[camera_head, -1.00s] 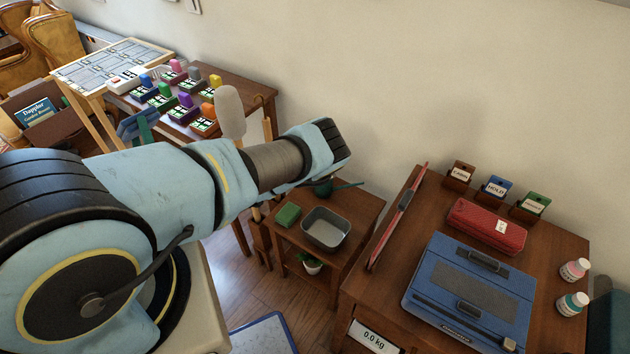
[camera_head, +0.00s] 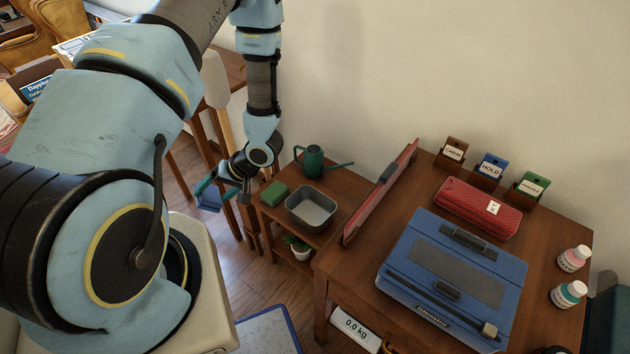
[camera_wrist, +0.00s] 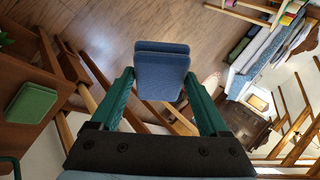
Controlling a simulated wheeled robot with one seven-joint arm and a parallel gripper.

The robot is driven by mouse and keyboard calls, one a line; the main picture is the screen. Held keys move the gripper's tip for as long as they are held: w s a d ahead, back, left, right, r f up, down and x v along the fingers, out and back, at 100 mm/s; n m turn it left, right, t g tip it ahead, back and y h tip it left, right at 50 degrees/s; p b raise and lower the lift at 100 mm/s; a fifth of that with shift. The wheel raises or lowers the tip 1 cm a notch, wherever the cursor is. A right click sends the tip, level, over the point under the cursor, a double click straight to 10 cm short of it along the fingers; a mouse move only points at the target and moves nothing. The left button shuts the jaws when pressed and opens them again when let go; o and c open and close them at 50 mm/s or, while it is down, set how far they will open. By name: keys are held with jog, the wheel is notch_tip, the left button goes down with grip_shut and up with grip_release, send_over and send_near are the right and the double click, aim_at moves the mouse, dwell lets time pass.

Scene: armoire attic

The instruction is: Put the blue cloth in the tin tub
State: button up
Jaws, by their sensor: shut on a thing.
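The blue cloth (camera_head: 209,201) is a small folded pad held between the green fingers of my gripper (camera_head: 216,189). In the wrist view, the cloth (camera_wrist: 161,72) sits between the two fingertips (camera_wrist: 160,84), above the wooden floor. The tin tub (camera_head: 329,222) is a grey rectangular basin on a small wooden side table, with nothing seen inside it. My gripper is to the left of the side table, apart from the tub. The tub is not seen in the wrist view.
A green folded block (camera_head: 274,195) lies left of the tub, and a dark green watering can (camera_head: 313,160) stands behind it. A potted plant (camera_head: 300,247) is on the lower shelf. A red-edged board (camera_head: 381,190) stands on the desk to the right.

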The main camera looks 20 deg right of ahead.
jog(key=s+d+n+h+b, duration=0.2)
jog(key=d+n, duration=0.1)
jog(key=d, duration=1)
jog(key=s+d+f+n+h+b, duration=0.1)
jog(key=d+n+h+b, duration=0.1)
jog(key=d, duration=1.2)
jog(key=shift+s+f+n+h+b, duration=0.2)
jog(key=shift+s+n+h+b, duration=0.2)
jog(key=shift+n+h, duration=0.6)
jog(key=shift+r+p, duration=0.2)
jog(key=shift+p, duration=0.3)
jog(key=b, duration=0.7)
send_over(315, 219)
jog(key=shift+f, duration=7.1)
